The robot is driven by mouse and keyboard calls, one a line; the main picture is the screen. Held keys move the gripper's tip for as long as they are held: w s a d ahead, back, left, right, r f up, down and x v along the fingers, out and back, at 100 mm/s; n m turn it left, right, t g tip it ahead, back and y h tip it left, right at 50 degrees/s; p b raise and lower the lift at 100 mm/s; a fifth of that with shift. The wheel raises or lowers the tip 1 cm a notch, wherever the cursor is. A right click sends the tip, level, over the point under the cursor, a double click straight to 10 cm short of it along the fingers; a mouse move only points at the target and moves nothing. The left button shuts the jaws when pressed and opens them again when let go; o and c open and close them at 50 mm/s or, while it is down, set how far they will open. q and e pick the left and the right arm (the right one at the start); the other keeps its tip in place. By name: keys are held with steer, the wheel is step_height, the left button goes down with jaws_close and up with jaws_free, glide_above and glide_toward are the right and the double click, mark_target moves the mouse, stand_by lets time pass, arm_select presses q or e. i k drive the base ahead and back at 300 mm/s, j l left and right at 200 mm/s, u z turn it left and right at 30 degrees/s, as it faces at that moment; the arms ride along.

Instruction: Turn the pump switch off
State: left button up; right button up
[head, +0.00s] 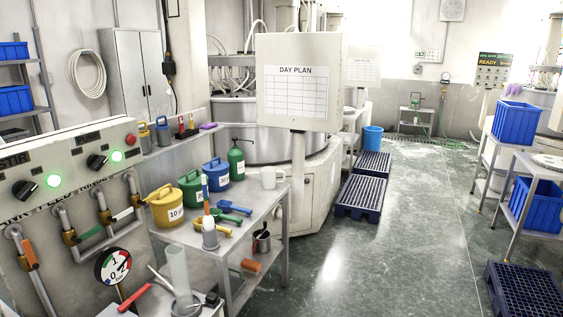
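A grey control panel (70,163) stands at the left edge. It has two black rotary switches, one at the left (25,189) and one at the right (97,161), each with a lit green lamp beside it. The left switch's label is partly cut off and seems to end in "TIR". The right switch's label (88,138) is too small to read, so I cannot tell for certain which is the pump switch. A red button (130,139) sits at the panel's upper right. Neither of my grippers is in view.
Below the panel are pipes with coloured valve handles and a round gauge (113,266). A metal bench (258,206) beside it carries yellow, green and blue cans and scoops. The green floor (400,240) is clear in the middle. Dark pallets (361,197) lie beyond.

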mark_target(95, 162)
steer(key=u, duration=1.25)
